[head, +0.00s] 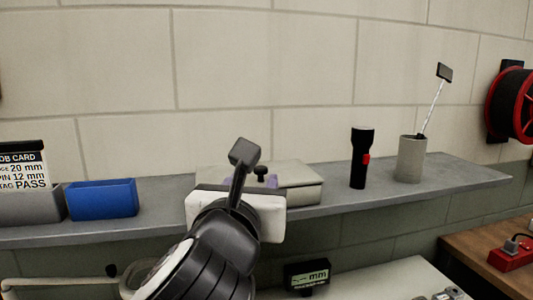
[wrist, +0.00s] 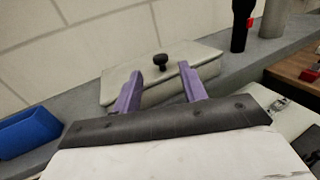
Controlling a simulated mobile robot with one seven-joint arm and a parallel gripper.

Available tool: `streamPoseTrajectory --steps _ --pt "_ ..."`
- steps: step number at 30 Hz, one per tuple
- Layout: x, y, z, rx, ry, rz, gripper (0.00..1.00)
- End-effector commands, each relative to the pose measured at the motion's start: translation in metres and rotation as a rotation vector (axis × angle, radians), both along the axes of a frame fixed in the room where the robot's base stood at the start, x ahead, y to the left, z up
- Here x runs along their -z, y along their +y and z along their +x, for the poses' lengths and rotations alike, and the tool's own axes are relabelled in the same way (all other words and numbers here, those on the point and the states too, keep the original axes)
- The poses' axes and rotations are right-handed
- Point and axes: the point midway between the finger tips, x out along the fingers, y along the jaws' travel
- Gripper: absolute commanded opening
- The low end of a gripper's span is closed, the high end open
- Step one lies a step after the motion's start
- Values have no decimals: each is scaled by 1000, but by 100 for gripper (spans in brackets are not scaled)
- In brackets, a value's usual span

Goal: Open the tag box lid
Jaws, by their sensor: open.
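The tag box (head: 303,192) is a low pale grey box on the grey shelf, with its lid down. Its lid (wrist: 187,55) carries a small black knob (wrist: 160,61), which also shows in the head view (head: 261,172). My gripper (wrist: 157,87) is open, with two purple fingers apart at the box's near side. In the wrist view the knob lies beyond the fingertips, between them, and I see nothing held. In the head view my arm and gripper body hide the box's left front and most of the fingers.
A blue bin (head: 103,199) and a job card (head: 22,168) stand left of the box. A black flashlight (head: 361,160) and a grey cup (head: 410,160) with a mirror tool stand right. The wall is close behind the shelf (head: 455,174).

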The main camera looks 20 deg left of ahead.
Motion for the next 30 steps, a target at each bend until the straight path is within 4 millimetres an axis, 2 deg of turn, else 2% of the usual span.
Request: streamPoseTrajectory --steps 3,10,15,24,30 --pt "-1 5 26 1 3 -3 42" --pt "-1 13 62 0 1 -2 42" --pt "0 15 73 0 0 0 42" --pt "1 16 75 -1 -1 0 42" --pt "0 16 74 -1 -1 0 16"
